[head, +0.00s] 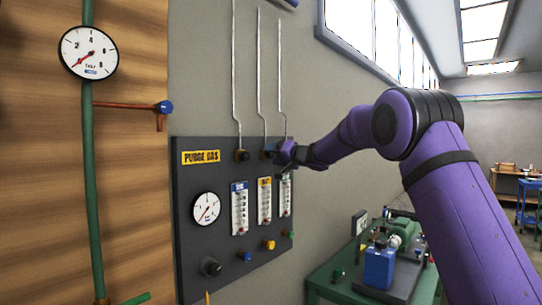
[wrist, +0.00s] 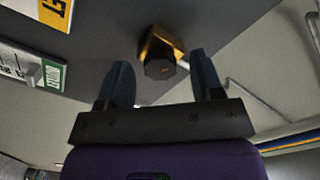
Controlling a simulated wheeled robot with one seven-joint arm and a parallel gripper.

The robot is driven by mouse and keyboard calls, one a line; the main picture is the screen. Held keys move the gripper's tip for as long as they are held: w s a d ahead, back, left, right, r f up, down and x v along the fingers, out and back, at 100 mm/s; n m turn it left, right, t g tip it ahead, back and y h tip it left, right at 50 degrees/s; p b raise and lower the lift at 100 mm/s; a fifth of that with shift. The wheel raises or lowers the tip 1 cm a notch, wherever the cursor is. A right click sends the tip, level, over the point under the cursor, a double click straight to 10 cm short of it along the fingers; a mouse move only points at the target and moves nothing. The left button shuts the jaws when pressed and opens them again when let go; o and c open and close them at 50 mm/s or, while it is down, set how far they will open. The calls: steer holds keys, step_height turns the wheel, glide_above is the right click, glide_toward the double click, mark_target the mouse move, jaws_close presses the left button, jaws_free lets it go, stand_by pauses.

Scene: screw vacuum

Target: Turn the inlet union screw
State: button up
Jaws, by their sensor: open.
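My gripper (head: 284,153) is at the top right of the dark panel, by the row of brass fittings. In the wrist view its two dark blue fingers (wrist: 161,72) are apart, and nothing is gripped. A brass fitting with a dark hexagonal head (wrist: 159,66) shows in the gap between the fingertips, in line with them. I cannot tell whether the fingers touch it. Two other fittings, the left one (head: 242,155) and the middle one (head: 268,154), show in the head view. The fitting at my gripper is hidden there. No readable mark names the inlet union.
The purge gas panel (head: 188,235) carries a round gauge (head: 206,208), several knobs and three flow meters with blue, yellow and green labels. Thin tubes (head: 235,75) rise from the fittings. A green bench (head: 330,285) with a blue unit (head: 380,267) stands below right.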

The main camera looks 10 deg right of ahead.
steer(key=shift+x, duration=0.85)
steer(key=c, duration=0.9)
steer(key=shift+n, duration=0.3)
